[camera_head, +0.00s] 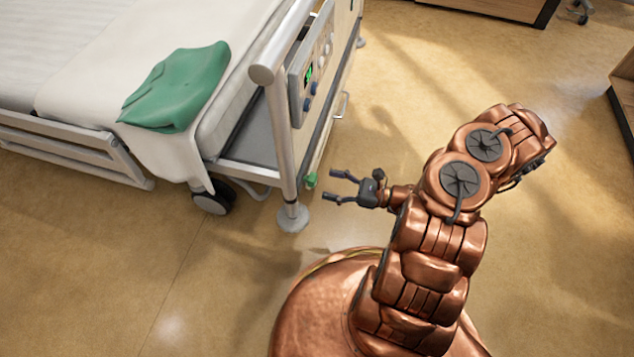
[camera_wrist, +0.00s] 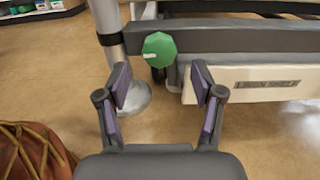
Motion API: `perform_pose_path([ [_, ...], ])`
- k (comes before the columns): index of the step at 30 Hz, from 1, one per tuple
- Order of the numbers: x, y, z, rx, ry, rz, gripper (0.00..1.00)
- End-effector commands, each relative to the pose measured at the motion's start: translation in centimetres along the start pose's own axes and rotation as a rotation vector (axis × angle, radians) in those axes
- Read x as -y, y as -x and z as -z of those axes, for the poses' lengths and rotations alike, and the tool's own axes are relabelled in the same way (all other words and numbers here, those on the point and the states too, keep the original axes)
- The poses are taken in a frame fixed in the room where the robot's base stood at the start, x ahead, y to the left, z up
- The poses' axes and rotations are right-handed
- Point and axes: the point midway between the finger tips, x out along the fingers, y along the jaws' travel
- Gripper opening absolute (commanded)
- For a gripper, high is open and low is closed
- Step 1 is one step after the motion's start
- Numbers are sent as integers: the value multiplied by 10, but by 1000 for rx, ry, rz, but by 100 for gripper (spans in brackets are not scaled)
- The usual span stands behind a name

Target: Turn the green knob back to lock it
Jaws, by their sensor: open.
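The green knob (camera_wrist: 159,49) sits low on the bed's end frame, beside the grey bed post (camera_wrist: 110,30). It has a faceted outline and a small white mark on its lower left. In the head view the knob (camera_head: 310,180) is a small green shape near the foot of the post. My gripper (camera_head: 328,186) is open and empty, pointing left toward the knob with a small gap. In the wrist view the open fingers (camera_wrist: 160,82) stand to either side below the knob, not touching it.
A bed (camera_head: 60,60) with a green cloth (camera_head: 180,88) fills the upper left. A control panel (camera_head: 312,72) hangs on its end. The post's round foot (camera_head: 292,218) and a caster (camera_head: 212,198) stand on the floor. A cabinet (camera_head: 624,100) is at the right edge. Open floor lies between.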

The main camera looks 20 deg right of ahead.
Motion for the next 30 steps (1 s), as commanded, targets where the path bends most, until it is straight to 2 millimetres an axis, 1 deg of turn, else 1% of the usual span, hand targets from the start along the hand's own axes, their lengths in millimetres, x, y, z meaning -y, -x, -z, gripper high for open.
perform_pose_path([
  [1, 0, -9, 2, 2, 1, -4, 67],
  [4, -1, -24, 2, 2, -1, -5, 67],
  [9, -1, -40, 1, 0, 1, -5, 67],
  [14, -1, -46, 1, -1, 0, -4, 67],
  [21, -1, -47, 0, -1, 0, -3, 67],
  [22, -1, -47, 0, -1, 0, -3, 66],
  [23, -1, -47, 0, -1, 0, -3, 63],
  [30, -1, -47, 0, -1, 0, -3, 38],
])
